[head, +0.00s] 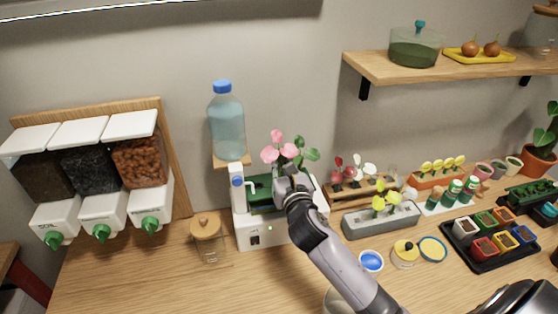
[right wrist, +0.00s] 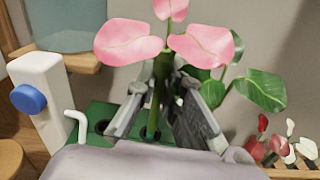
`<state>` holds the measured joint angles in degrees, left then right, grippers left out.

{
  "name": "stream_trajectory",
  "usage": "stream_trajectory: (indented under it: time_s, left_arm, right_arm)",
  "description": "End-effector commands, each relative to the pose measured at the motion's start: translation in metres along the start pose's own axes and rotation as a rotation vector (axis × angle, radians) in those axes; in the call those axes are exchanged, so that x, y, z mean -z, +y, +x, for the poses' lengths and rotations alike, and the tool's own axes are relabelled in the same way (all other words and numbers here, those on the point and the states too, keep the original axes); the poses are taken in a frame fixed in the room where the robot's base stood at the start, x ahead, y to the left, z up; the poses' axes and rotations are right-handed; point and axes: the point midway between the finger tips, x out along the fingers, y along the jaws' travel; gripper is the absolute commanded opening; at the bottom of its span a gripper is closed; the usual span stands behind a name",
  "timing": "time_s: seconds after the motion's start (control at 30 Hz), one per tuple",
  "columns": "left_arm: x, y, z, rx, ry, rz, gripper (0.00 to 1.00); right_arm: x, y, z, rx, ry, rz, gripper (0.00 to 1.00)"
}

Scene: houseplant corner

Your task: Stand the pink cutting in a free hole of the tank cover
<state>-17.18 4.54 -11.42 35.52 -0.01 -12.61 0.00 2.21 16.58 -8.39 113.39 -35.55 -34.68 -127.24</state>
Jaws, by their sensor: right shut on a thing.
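The pink cutting (head: 271,154), with several pink blooms, is upright over the tank cover in the head view. My right gripper (head: 288,178) is shut on its green stem. In the right wrist view the pink cutting (right wrist: 162,85) rises between the fingers of the right gripper (right wrist: 165,105). The green tank cover (right wrist: 92,114) lies below, with dark holes. The stem's lower end is at one hole; I cannot tell how deep it sits. Green leaves (right wrist: 262,90) show beside the gripper; their stem's foot is hidden. My left gripper is not in view.
The white tank unit (head: 252,236) has a blue-capped bottle (head: 227,125) behind it. A glass jar (head: 207,238) stands left. A grey planter (head: 372,221) with yellow flowers and a wooden rack (head: 341,195) are right. The front-left table is clear.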

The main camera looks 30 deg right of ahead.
Motion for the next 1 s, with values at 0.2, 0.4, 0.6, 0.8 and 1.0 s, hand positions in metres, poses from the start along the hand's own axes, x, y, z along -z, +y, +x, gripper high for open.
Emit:
stream_trajectory:
  time_s: [0.2,0.4,0.6,0.8,1.0]
  left_arm:
    - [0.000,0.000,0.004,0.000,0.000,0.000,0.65]
    - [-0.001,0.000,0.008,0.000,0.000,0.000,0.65]
    - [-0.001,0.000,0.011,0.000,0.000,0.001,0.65]
    - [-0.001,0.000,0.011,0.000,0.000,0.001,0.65]
    - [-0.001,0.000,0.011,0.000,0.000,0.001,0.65]
  right_arm:
    - [0.007,-0.001,0.000,0.000,0.000,-0.002,0.00]
    - [0.012,-0.001,0.000,0.000,0.000,-0.001,0.00]
    - [0.016,-0.001,0.000,-0.001,0.000,0.000,0.00]
    - [0.017,-0.001,0.000,-0.001,0.000,0.000,0.00]
    - [0.017,-0.001,0.000,-0.001,0.000,0.000,0.00]
